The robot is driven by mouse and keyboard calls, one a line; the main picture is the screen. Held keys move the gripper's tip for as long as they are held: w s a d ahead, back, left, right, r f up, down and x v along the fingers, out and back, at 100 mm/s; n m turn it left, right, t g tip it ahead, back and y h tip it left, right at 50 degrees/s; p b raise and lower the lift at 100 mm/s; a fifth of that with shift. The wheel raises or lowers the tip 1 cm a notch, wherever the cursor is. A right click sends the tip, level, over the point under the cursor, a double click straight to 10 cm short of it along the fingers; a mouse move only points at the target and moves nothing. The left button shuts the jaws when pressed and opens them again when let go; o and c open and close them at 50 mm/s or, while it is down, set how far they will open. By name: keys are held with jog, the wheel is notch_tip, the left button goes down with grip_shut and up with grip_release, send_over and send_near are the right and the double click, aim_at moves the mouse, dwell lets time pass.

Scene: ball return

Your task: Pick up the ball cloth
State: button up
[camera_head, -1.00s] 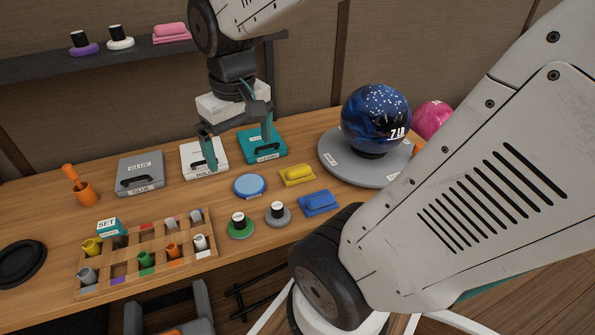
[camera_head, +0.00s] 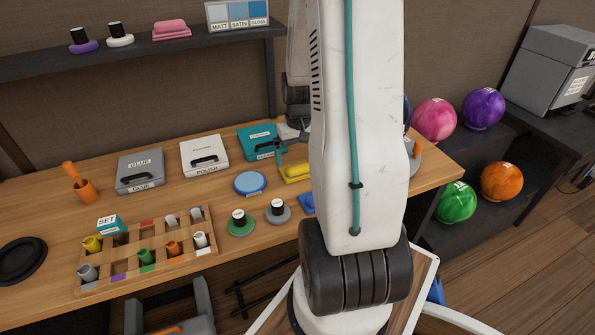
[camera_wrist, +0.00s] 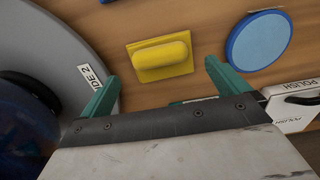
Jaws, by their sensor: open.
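A pink folded cloth (camera_head: 171,30) lies on the dark wall shelf at the upper left in the head view, well away from my gripper. It is not in the wrist view. My gripper (camera_wrist: 160,88) is open and empty, with its two teal fingers apart over the worktable. A yellow pad with a raised grip (camera_wrist: 160,57) lies on the wood just beyond the fingertips.
A round blue pad (camera_head: 250,183) and the polish case (camera_head: 204,157) lie left of the gripper. A grey turntable (camera_wrist: 75,45) with a dark blue ball (camera_wrist: 22,130) is close by. A slotted wooden rack (camera_head: 145,282) stands at front left.

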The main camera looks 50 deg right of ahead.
aim_at(298, 164)
notch_tip(298, 164, down, 5)
jog(key=shift+w+r, duration=0.1)
jog(key=c, duration=0.7)
jog(key=shift+r, duration=0.1)
notch_tip(298, 164, up, 10)
jog(key=shift+f, duration=0.1)
